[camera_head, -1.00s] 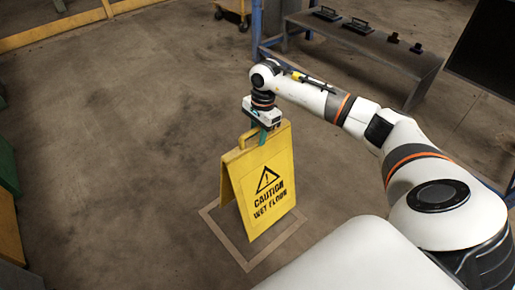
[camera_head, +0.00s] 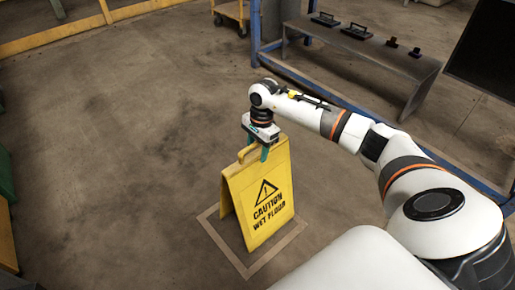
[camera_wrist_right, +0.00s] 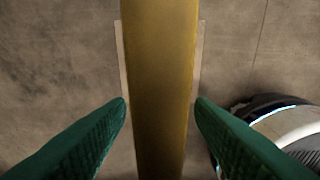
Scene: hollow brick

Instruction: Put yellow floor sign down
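The yellow floor sign (camera_head: 262,205), marked "CAUTION WET FLOOR", stands upright and spread like a tent in the head view. It appears to rest on the floor inside a pale square outline (camera_head: 222,246). My right gripper (camera_head: 257,149) is just above it, with its green fingers at the sign's top handle. In the right wrist view, the sign's yellow top (camera_wrist_right: 161,60) runs between the two green fingers (camera_wrist_right: 161,102). The fingers are apart, with narrow gaps at the tips on either side. My left gripper is not in view.
A grey bench (camera_head: 375,50) with several small dark items stands at the upper right, by a blue frame (camera_head: 256,35). A yellow rail (camera_head: 50,32) runs along the upper left, and a cart (camera_head: 232,12) is at the top. The floor left of the sign is clear.

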